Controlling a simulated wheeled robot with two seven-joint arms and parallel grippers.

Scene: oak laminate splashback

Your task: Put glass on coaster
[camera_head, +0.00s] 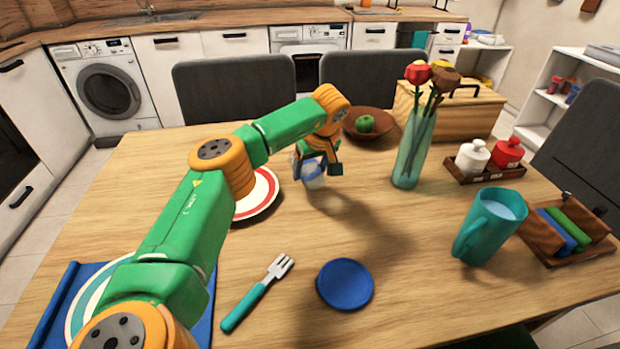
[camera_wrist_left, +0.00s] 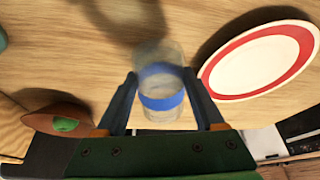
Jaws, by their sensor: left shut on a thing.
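The glass (camera_head: 314,177) is clear with a blue band. It is near the middle of the table, and it also shows in the left wrist view (camera_wrist_left: 160,83). My left gripper (camera_head: 318,168) is shut on it, with one finger on each side in the left wrist view (camera_wrist_left: 165,95). I cannot tell whether the glass touches the table. The coaster (camera_head: 345,285) is a round blue disc lying flat at the front of the table, bare, nearer to me than the glass and apart from it. My right gripper is not in view.
A red-rimmed plate (camera_head: 256,196) is left of the glass. A fork (camera_head: 257,293) lies left of the coaster. A teal pitcher (camera_head: 488,228) and a vase with flowers (camera_head: 411,150) stand to the right. A bowl with a green apple (camera_head: 371,122) is behind. The wood between glass and coaster is clear.

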